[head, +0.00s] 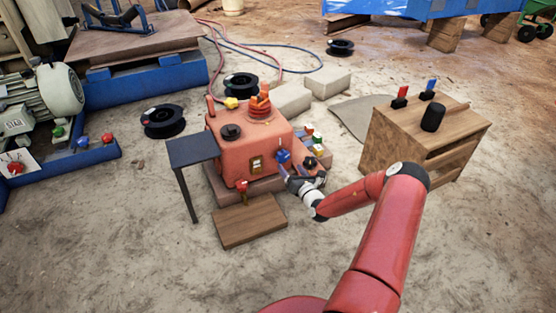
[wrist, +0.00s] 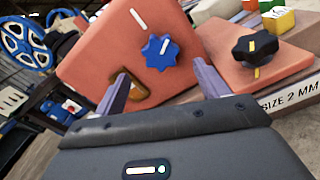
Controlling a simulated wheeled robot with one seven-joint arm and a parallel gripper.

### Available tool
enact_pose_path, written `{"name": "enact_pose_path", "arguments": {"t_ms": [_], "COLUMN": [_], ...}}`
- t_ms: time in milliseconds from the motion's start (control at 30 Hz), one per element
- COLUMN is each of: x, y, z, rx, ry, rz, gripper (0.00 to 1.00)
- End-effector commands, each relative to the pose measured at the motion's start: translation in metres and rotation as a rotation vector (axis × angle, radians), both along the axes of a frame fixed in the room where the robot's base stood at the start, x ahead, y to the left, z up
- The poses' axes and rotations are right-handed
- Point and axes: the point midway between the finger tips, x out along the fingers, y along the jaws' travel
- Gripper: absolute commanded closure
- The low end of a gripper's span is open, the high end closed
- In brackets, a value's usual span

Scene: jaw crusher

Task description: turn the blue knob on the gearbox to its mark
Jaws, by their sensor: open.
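The gearbox (head: 238,150) is an orange-red housing on a base in the middle of the head view. Its blue knob (wrist: 160,52) is star-shaped with a white pointer line and sits on the housing face in the wrist view; it also shows in the head view (head: 283,156). A white mark (wrist: 138,18) is on the face above and left of the knob. The pointer tilts to the upper right, not in line with the mark. My gripper (wrist: 162,82) is open, its two fingers apart, with the knob ahead of and between them, apparently untouched.
A black knob (wrist: 254,50) with a yellow line is to the right of the blue knob. Small coloured blocks (wrist: 276,18) lie behind it. A dark side table (head: 193,150) stands left of the gearbox, a wooden cabinet (head: 400,135) to the right.

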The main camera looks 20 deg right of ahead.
Motion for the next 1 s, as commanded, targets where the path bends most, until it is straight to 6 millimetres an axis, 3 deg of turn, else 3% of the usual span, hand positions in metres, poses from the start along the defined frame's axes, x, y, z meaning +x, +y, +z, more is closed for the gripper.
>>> {"name": "enact_pose_path", "arguments": {"t_ms": [500, 867, 1000], "x": [0.068, 0.077, 0.076], "y": [0.002, 0.002, 0.002], "z": [-0.002, -0.001, -0.001], "rx": [0.002, 0.003, 0.003], "ry": [0.0, 0.002, 0.002], "rz": [-0.003, -0.004, -0.004], "gripper": [0.26, 0.26, 0.41]}}
